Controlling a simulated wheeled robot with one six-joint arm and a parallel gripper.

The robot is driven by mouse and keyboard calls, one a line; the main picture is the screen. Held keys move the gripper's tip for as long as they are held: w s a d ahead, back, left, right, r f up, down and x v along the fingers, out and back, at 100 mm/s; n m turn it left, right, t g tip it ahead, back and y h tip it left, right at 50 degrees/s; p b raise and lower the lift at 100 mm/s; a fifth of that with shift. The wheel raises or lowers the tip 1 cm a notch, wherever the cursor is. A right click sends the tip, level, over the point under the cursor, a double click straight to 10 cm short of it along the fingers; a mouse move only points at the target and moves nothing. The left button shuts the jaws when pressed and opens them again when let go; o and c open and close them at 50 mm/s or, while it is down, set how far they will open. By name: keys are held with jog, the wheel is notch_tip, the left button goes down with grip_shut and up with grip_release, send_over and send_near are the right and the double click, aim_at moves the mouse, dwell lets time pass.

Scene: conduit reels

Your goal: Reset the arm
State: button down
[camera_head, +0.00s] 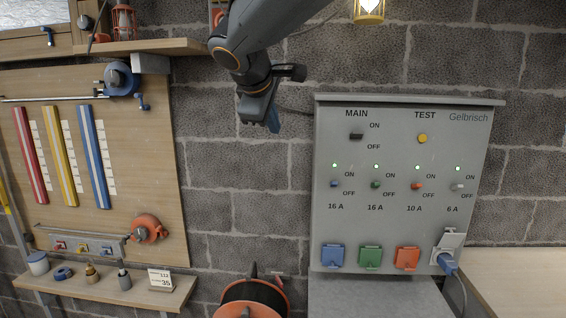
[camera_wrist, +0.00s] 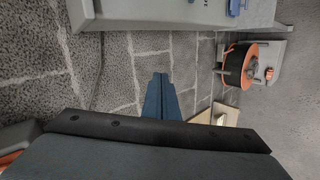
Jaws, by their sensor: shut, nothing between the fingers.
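My gripper (camera_head: 273,119) hangs below my arm in the upper middle of the head view, in front of the block wall and left of the grey power panel (camera_head: 473,190). Its blue-grey fingers also show in the wrist view (camera_wrist: 160,88), pressed together and empty. The gripper touches nothing that I can see. The panel carries a MAIN switch (camera_head: 356,137), a yellow TEST button (camera_head: 422,139) and a row of small switches with green lights above them. Blue, green and red socket covers are down, and a blue plug (camera_head: 447,263) sits at the open right socket.
An orange and black cable reel (camera_head: 251,298) stands at the bottom middle, also in the wrist view (camera_wrist: 230,64). At left are a wooden board (camera_head: 150,179) with coloured strips and a shelf (camera_head: 142,294) with small items. A lit lantern (camera_head: 369,10) hangs above the panel.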

jog(key=s+d+f+m+g, duration=0.25)
jog(key=s+d+f, duration=0.3)
jog(key=f, duration=0.35)
jog(key=s+d+f+m+g, duration=0.2)
jog(key=s+d+f+m, duration=0.15)
jog(key=d+f, duration=0.4)
jog(key=s+d+f+m+g, duration=0.25)
jog(key=s+d+f, duration=0.3)
jog(key=f, duration=0.55)
jog(key=s+d+f+m+g+y, duration=0.2)
jog(key=s+f+m, duration=0.3)
jog(key=s+f, duration=0.3)
jog(key=s+d, duration=0.1)
jog(key=s, duration=0.3)
jog(key=shift+d, duration=0.15)
jog(key=shift+m, duration=0.25)
